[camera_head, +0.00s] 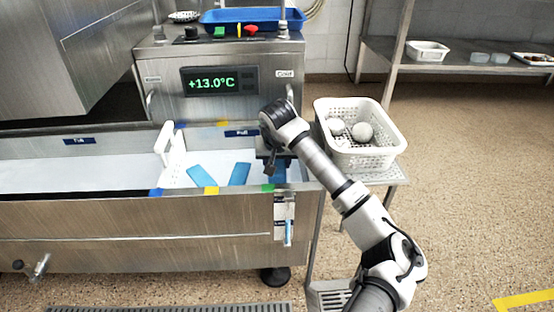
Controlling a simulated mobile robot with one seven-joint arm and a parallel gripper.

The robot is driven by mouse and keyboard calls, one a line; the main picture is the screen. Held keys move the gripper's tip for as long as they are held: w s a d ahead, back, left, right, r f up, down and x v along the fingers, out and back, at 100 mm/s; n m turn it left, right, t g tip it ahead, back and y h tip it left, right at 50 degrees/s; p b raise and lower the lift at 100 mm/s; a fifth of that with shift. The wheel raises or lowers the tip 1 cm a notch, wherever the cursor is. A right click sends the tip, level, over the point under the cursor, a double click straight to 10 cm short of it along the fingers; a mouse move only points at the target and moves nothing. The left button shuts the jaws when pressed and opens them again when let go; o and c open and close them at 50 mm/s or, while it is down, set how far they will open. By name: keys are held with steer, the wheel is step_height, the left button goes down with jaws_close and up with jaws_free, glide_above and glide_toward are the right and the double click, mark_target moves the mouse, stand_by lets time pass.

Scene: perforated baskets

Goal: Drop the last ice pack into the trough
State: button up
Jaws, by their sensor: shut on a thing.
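The steel trough (130,215) runs along the left and holds pale water or a white lining. Two blue ice packs, one on the left (202,176) and one on the right (239,174), lie in it near its right part. My gripper (273,164) points down over the right end of the trough. It is shut on a blue ice pack (280,175), of which a part shows below the dark fingers. The fingers and wrist hide the rest, and I cannot tell whether this pack touches the bottom.
A white divider (171,144) stands in the trough. A control box (215,80) reading +13.0°C rises behind it. A white perforated basket (376,157) with two pale balls stands on a side stand at right. Coloured tape marks the trough's rim.

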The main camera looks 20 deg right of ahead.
steer(key=o, duration=1.2)
steer(key=p+v, duration=0.3)
steer(key=v, duration=1)
steer(key=shift+s+r, duration=0.2)
steer(key=shift+r, duration=0.2)
steer(key=shift+a, duration=0.1)
